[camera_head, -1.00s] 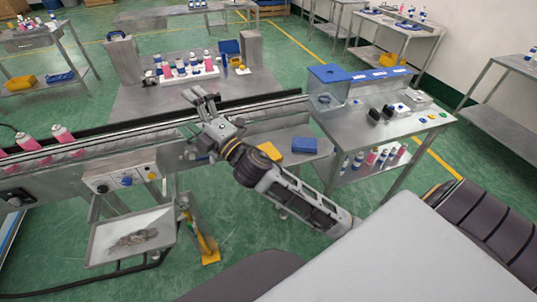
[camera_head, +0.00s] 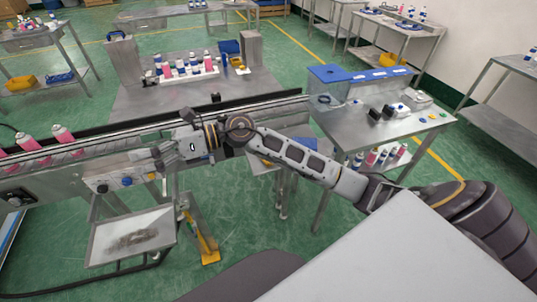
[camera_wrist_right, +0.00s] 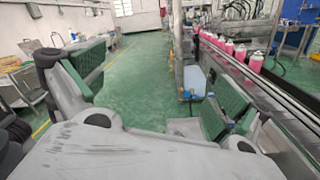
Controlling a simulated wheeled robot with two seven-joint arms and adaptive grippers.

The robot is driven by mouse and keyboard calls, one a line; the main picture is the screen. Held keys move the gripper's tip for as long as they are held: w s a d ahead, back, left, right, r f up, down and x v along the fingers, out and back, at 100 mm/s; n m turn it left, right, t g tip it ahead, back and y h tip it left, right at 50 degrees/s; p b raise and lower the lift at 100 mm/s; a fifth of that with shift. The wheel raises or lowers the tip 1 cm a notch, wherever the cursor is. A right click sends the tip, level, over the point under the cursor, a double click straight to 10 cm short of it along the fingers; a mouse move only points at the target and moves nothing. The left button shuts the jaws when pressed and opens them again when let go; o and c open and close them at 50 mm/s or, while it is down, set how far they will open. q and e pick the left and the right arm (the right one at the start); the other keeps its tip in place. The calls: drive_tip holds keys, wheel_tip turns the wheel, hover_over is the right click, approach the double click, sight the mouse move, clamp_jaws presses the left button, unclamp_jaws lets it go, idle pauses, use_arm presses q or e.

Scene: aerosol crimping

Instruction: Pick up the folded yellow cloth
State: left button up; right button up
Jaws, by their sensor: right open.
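I cannot make out a folded cloth for certain. A small yellow item (camera_head: 237,62) lies beside a blue container (camera_head: 229,47) on the table behind the conveyor; it is too small to tell if it is the cloth. My right gripper (camera_head: 163,156) points left in front of the conveyor, near the control box, well apart from that item. In the right wrist view its two green-padded fingers (camera_wrist_right: 150,98) are spread, with nothing between them. My right arm hides most of the low stand behind it. My left gripper is not in view.
The conveyor (camera_head: 110,144) carries pink cans at the left. A metal tray (camera_head: 132,236) sits below the control box (camera_head: 118,180). A side table (camera_head: 350,126) with a blue-lidded clear box (camera_head: 328,88) stands at the right. Green floor is open in front.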

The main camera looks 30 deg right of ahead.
drive_tip(key=w+d+f+n+g+h, duration=0.3)
drive_tip(key=d+f+n+h, duration=0.3)
drive_tip(key=d+f+h, duration=0.5)
drive_tip(key=shift+w+d+r+h, duration=0.75)
drive_tip(key=shift+d+h, duration=3.65)
drive_tip(key=shift+d, duration=7.25)
drive_tip(key=shift+g, duration=0.3)
drive_tip(key=f, duration=0.5)
drive_tip(key=d+f, duration=0.1)
drive_tip(key=f, duration=0.1)
drive_tip(key=shift+w+f, duration=0.15)
drive_tip(key=shift+f, duration=0.2)
drive_tip(key=shift+d+f, duration=0.1)
drive_tip(key=shift+f, duration=0.4)
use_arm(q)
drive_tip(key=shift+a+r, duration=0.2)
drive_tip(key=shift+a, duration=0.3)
